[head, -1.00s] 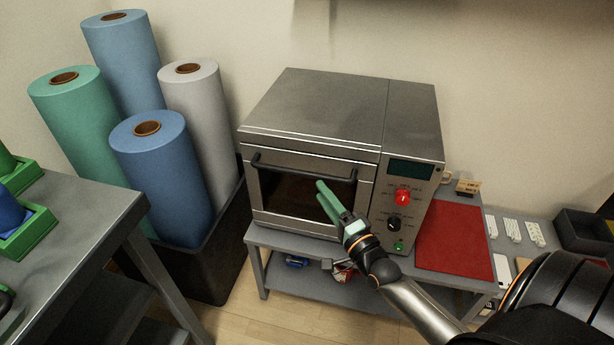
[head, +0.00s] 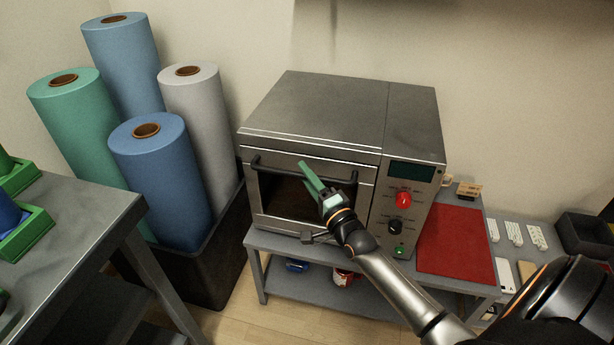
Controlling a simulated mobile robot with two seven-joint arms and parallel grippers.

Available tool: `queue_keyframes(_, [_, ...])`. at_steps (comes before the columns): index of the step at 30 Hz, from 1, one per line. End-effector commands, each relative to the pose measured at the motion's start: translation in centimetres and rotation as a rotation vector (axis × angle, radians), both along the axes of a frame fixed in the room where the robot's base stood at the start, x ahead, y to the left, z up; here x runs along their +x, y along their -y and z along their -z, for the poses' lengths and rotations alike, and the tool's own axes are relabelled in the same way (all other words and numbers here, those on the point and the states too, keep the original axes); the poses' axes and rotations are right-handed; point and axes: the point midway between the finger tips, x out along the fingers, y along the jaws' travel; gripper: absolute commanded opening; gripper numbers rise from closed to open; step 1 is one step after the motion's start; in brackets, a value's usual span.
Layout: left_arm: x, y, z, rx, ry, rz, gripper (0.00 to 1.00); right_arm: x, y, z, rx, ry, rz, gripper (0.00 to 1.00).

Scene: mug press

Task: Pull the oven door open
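The grey metal oven (head: 330,115) stands on a low grey table, its front facing me. Its door (head: 275,200) looks shut, with a dark window. The black bar handle (head: 275,170) runs across the door's upper part. My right gripper (head: 305,174) comes in from the lower right, with its green fingers at the middle of the handle. The fingers look apart, one tip above the bar line and one lower. I cannot tell whether they touch the bar; they hide part of it. My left gripper is not in view.
The oven's control panel (head: 405,200) has a red knob and a black knob. A red mat (head: 456,240) lies right of it. Tall rolls (head: 165,185) stand in a black bin (head: 215,270) at left. A grey table (head: 75,225) fills the lower left.

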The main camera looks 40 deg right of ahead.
Motion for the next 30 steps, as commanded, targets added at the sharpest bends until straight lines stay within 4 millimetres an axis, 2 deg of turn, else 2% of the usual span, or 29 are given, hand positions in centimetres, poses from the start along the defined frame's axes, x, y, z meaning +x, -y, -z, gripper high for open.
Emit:
queue_keyframes(1, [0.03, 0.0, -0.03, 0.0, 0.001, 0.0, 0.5, -0.01, 0.01, 0.0, 0.0, 0.0, 0.0, 0.33])
queue_keyframes(10, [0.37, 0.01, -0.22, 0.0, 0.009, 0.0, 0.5, -0.03, 0.02, 0.0, 0.0, 0.0, 0.0, 0.0])
queue_keyframes(30, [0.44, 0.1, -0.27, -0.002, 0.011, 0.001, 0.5, -0.03, 0.03, 0.01, -0.001, 0.0, 0.0, 0.0])
